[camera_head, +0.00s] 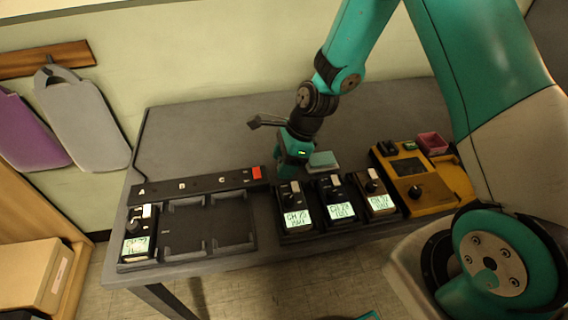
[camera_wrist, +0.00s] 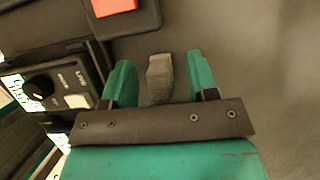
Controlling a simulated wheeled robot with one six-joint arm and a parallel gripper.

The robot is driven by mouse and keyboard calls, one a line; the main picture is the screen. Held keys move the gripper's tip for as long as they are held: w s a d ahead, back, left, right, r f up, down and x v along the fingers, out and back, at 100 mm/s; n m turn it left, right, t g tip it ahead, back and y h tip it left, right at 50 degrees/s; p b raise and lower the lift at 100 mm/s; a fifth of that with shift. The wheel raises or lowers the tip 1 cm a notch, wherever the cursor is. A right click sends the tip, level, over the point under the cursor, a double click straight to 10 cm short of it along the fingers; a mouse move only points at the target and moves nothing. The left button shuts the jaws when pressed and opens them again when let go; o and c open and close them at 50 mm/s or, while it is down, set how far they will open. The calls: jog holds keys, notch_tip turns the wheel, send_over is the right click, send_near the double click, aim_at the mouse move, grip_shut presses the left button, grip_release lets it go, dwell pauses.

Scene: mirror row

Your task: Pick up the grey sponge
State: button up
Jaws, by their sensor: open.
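The grey sponge (camera_wrist: 160,78) is a small, dull grey block in the wrist view, on the dark grey table surface. It lies between the two green fingers of my gripper (camera_wrist: 159,64), with a gap on each side. Its near end comes close to the dark gripper bar. How far the fingertips are above the table I cannot tell. In the head view my gripper (camera_head: 289,172) points down behind the row of handheld devices, and I cannot make out the grey sponge there; the gripper seems to hide it.
Handheld devices (camera_head: 296,219) stand in front of my gripper. A black strip with a red block (camera_head: 257,172) is to its left, above a rack (camera_head: 205,247). A pale grey-green block (camera_head: 323,160) and a yellow device (camera_head: 425,185) are to the right. The table behind is clear.

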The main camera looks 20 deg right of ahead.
jog(key=shift+c, duration=0.2)
grip_shut()
notch_tip(320, 180, up, 20)
jog(key=p, duration=0.1)
dwell(0.4)
